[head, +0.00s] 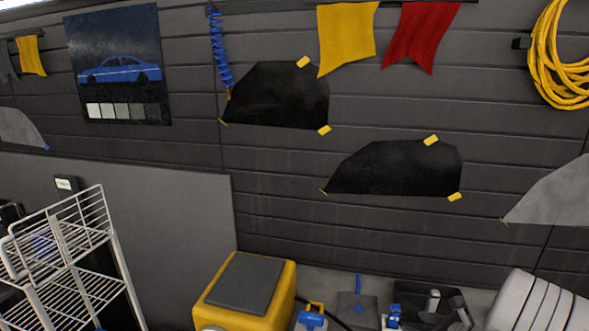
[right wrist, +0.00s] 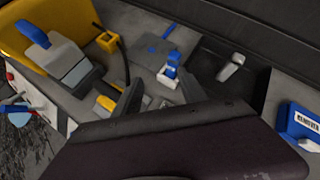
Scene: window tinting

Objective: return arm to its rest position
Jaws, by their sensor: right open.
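The dark wrist body hides the lower part of that view. My left gripper is in neither view.
A yellow box with a grey top (head: 246,284) stands left of the tray. A white wire rack (head: 75,250) is at lower left. In the wrist view, a blue remover container (right wrist: 299,124) is at right. Dark film pieces (head: 398,168) hang on the wall.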

